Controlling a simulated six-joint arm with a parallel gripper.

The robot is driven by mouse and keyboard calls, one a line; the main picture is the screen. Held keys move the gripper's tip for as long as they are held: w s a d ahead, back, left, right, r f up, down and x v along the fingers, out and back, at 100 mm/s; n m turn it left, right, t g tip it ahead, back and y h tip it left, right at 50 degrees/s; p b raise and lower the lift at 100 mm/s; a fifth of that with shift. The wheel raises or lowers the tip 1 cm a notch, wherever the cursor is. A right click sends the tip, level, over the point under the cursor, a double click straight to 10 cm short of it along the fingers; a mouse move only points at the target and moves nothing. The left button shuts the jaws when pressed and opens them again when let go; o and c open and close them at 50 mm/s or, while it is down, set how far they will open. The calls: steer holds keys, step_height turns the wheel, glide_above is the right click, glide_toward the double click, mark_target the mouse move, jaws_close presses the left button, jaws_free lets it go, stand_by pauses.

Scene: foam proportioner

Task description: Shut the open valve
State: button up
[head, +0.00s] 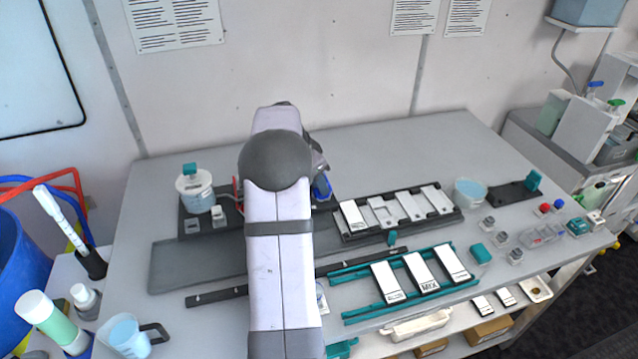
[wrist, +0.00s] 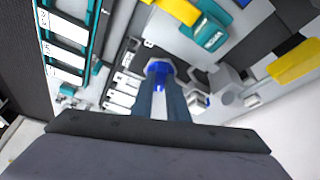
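A blue part (wrist: 158,68), which looks like a knob or valve handle, lies at the fingertips of my gripper (wrist: 160,85) in the wrist view. The fingers stand a narrow gap apart with blue showing between them. I cannot tell whether they press on it. In the head view my arm hides most of this spot; a bit of blue (head: 322,187) shows just right of the arm. I cannot tell which valve is open, nor read the handle's position.
A white pot with a teal cap (head: 197,193) stands left of my arm. A black rack of white plates (head: 398,213) and a teal rack (head: 405,283) lie to the right. A cup of blue liquid (head: 470,192) stands beyond. The bench's back strip (head: 400,145) is clear.

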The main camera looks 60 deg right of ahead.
steer(key=shift+n+b, duration=0.3)
jaws_close()
steer(key=n, duration=0.1)
steer(key=n+t+b, duration=0.1)
steer(key=n, duration=0.1)
steer(key=shift+s+h+b, duration=0.25)
steer(key=shift+h+b, duration=0.05)
steer(key=n+t, duration=0.1)
steer(key=n, duration=0.1)
steer(key=n+t, duration=0.1)
steer(key=n, duration=0.2)
steer(key=shift+s+d+n+t, duration=0.1)
steer(key=shift+s+n+t, duration=0.1)
steer(key=shift+n+t, duration=0.1)
steer(key=n, duration=0.2)
steer(key=n+t+y+b, duration=0.1)
steer(key=n, duration=0.1)
steer(key=shift+s+d+n, duration=0.15)
steer(key=shift+n, duration=0.15)
steer(key=shift+d+n+t+y+b, duration=0.1)
steer(key=shift+n+t+y+b, duration=0.3)
steer(key=shift+n, duration=0.6)
steer(key=shift+n+t+y+b, duration=0.25)
steer(key=shift+n+y, duration=0.25)
steer(key=shift+n, duration=0.5)
steer(key=shift+c, duration=0.2)
jaws_free()
steer(key=o, duration=1)
steer(key=shift+s+r, duration=0.1)
